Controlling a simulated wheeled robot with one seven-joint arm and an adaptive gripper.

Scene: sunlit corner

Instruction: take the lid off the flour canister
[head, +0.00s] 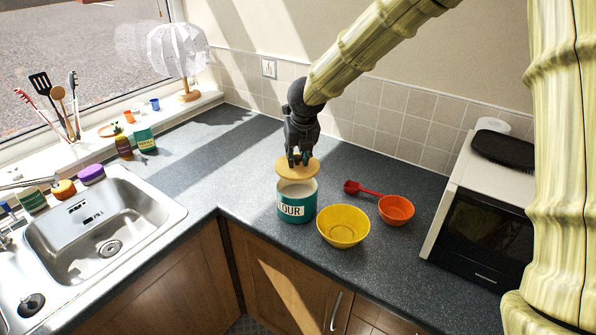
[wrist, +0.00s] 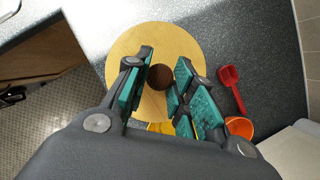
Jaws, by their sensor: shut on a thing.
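The flour canister (head: 297,207) is teal with a white band reading "OUR" in view. It stands upright on the dark counter, its pale inside partly visible. The lid (head: 297,170) is a round light-wood disc, held above the canister's rim with a gap between them. My gripper (head: 300,158) is above the lid, shut on its knob. In the wrist view the lid (wrist: 185,42) fills the middle, and its dark round knob (wrist: 160,77) sits between the teal-padded fingers of my gripper (wrist: 160,82). The canister is hidden under the lid there.
A yellow bowl (head: 343,228) stands close to the canister's right. An orange bowl (head: 396,211) and a red scoop (head: 363,189) lie farther right, before a microwave (head: 480,220). A sink (head: 100,225) is at left. The counter (head: 235,165) left of the canister is clear.

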